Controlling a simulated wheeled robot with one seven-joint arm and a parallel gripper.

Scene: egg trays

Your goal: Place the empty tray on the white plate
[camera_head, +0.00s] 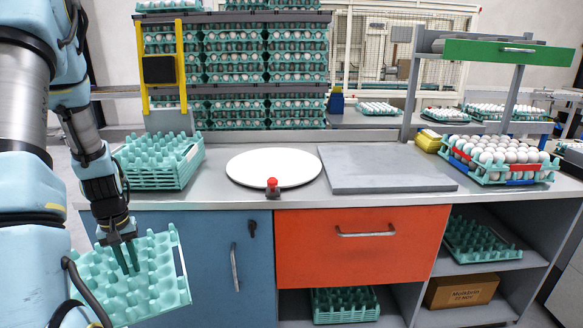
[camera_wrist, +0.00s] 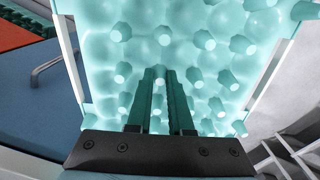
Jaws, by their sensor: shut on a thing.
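My gripper (camera_head: 126,258) is shut on an empty teal egg tray (camera_head: 158,283) and holds it tilted in front of the blue cabinet, below the counter top. In the wrist view the tray (camera_wrist: 190,25) fills most of the picture, and the fingers (camera_wrist: 168,100) close on one of its pegs. The round white plate (camera_head: 273,167) lies bare on the counter, to the right of and above the held tray in the head view. The plate is not in the wrist view.
A stack of empty teal trays (camera_head: 160,170) stands left of the plate. A grey slab (camera_head: 388,170) lies right of it, and a tray of eggs (camera_head: 500,160) stands farther right. A small red button (camera_head: 272,187) sits at the plate's front edge. The counter edge (camera_head: 350,202) lies above the held tray.

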